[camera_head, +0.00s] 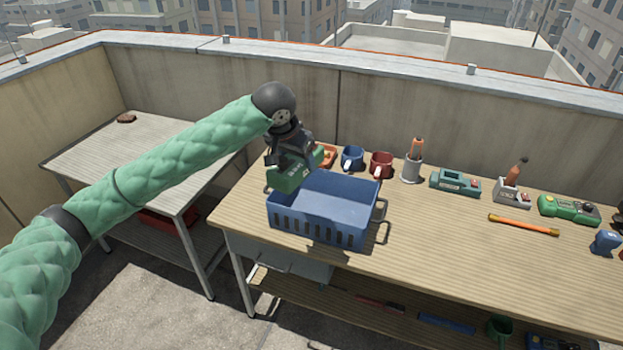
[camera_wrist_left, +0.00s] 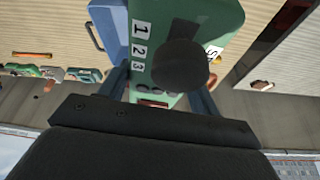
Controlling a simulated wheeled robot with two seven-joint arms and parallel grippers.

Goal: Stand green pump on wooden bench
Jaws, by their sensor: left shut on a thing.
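My left gripper (camera_head: 292,160) is shut on the green pump (camera_head: 287,181), a green boxy body with a black knob and white number labels. The pump also shows large in the left wrist view (camera_wrist_left: 163,38), between the two fingers. It is at the back left corner of a blue basket on the wooden bench (camera_head: 440,225). I cannot tell whether its base touches the bench. The gripper hides part of its top. My right gripper is not in view.
The blue basket (camera_head: 318,222) stands at the bench's left front. Behind it are a blue mug (camera_head: 352,158), a red mug (camera_head: 381,165) and a grey cup (camera_head: 411,170). Farther right lie several tools and an orange rod (camera_head: 523,225). The front middle of the bench is clear.

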